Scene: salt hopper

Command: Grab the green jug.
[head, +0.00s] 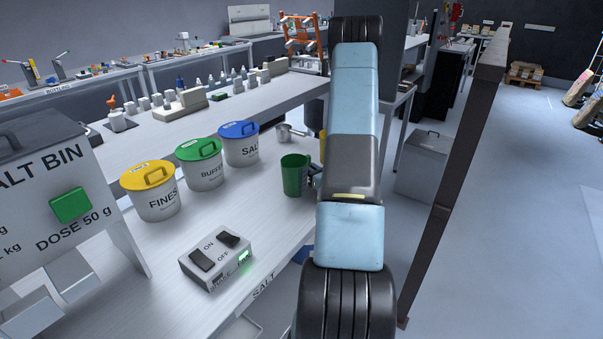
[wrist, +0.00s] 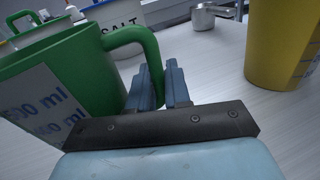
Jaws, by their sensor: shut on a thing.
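The green jug (head: 294,176) stands on the white bench, right of the lidded tubs in the head view. In the wrist view the green jug (wrist: 75,72) fills the left side, with a white volume label on its wall and its handle toward me. My gripper (wrist: 165,82) is shut on the jug's handle, with the blue fingers on either side of its lower part. In the head view my gripper (head: 314,172) is mostly hidden behind my arm.
A yellow container (wrist: 282,45) stands close to the right of my gripper. A metal scoop or pan (head: 287,132) lies behind the jug. Tubs labelled FINES (head: 153,195), BUFFER (head: 203,170) and SALT (head: 241,148) stand left. An ON/OFF switch box (head: 217,260) is in front.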

